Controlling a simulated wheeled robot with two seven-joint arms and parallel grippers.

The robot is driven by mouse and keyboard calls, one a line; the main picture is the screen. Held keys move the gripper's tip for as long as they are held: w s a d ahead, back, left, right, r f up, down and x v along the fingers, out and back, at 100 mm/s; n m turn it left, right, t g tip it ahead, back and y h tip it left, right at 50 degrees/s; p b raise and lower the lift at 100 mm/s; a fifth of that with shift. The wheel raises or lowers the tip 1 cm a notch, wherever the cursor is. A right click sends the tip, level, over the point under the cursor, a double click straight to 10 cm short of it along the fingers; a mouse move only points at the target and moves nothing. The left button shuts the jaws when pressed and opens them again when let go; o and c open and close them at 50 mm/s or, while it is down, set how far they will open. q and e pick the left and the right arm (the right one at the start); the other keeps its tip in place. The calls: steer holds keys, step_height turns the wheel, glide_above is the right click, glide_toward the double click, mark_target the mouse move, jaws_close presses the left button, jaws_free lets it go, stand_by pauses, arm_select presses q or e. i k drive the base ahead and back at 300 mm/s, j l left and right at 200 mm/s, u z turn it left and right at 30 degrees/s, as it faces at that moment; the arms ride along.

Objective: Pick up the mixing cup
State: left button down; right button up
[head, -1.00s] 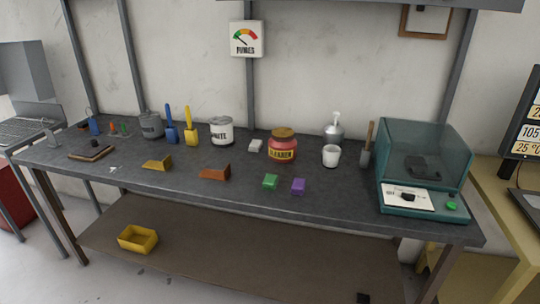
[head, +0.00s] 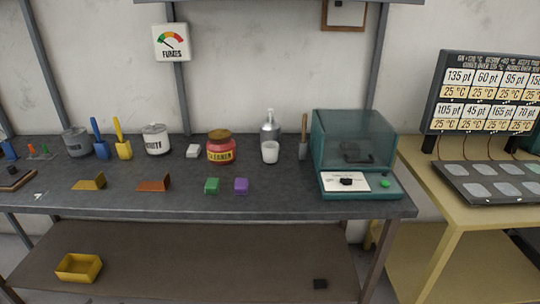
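A small white cup (head: 270,152), which looks like the mixing cup, stands upright on the dark workbench (head: 284,190). It is in front of a grey pump bottle (head: 269,129) and to the right of a red cleaner jar (head: 220,148) with a brown lid. Nothing is touching the cup from the front. Neither of my grippers shows in the head view.
A yellow table (head: 430,190) adjoins at right.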

mark_target(270, 153)
steer(key=i+j, duration=0.3)
steer(key=i+j+z, duration=0.1)
steer(key=i+j, duration=0.2)
steer(key=j, duration=0.2)
steer(key=i+j, duration=0.25)
steer(key=j, duration=0.2)
steer(key=i+j+z, duration=0.1)
steer(key=i+j, duration=0.45)
steer(key=j, duration=0.3)
steer(key=z, duration=0.05)
